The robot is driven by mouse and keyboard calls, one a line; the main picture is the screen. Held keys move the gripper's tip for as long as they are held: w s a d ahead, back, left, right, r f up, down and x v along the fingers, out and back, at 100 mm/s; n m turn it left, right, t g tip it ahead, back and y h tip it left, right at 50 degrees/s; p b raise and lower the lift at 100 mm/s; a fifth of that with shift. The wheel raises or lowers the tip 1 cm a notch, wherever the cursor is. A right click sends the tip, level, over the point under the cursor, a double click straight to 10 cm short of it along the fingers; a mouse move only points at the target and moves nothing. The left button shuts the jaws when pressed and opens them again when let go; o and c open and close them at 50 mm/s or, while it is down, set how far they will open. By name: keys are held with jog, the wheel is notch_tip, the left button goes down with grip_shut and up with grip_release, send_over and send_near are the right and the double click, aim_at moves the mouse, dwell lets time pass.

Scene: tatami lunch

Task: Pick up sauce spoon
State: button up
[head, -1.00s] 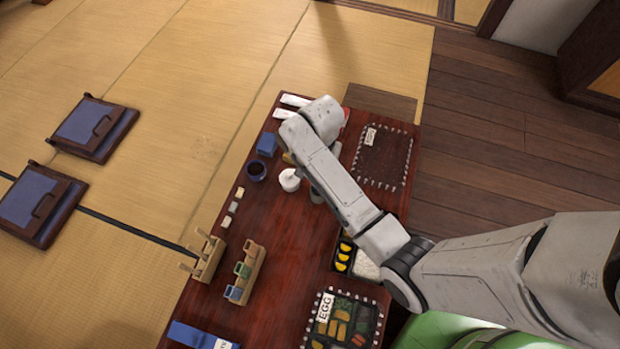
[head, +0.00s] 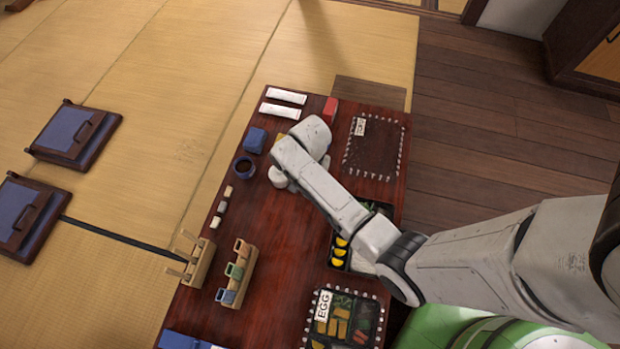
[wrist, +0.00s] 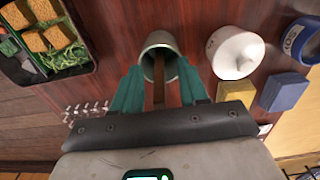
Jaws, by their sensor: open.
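In the wrist view, a brown handle (wrist: 159,93), which looks like that of the sauce spoon, stands out of a grey-green cup (wrist: 158,41). The spoon's other end is hidden in the cup. My gripper (wrist: 159,80) is open, with one teal finger on each side of the handle and the cup's mouth. I cannot tell whether the fingers touch either one. In the head view, my arm hides the gripper, the cup and the spoon.
A food box (wrist: 83,60) is at left. Wooden racks (head: 238,275) stand on the table (head: 285,262).

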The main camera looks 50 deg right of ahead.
grip_shut()
dwell(0.5)
notch_tip(320, 180, up, 10)
jog(key=p, duration=0.3)
jog(key=shift+p, duration=0.35)
